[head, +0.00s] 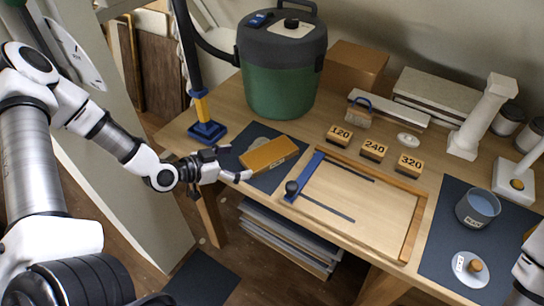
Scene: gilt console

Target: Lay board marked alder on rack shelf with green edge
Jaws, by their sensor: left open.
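I cannot make out a board marked alder or a green shelf edge in the head view. My left gripper (238,163) is open and empty. It is over the left end of the table, beside an orange-brown wooden block (271,153) on a dark mat (262,181). A small mark on the block is too small to read. Several flat grey layers, perhaps a rack (285,240), are under the table; no edge there looks green. Part of my right arm shows at the right edge, but its gripper is not visible.
The wooden table (225,120) holds a green vacuum (282,80), a framed tray with a blue bar (362,205), blocks marked 120 (340,134), 240 (374,149) and 320 (410,163), and a cup (477,209). Brown boards (160,68) lean behind, at the upper left.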

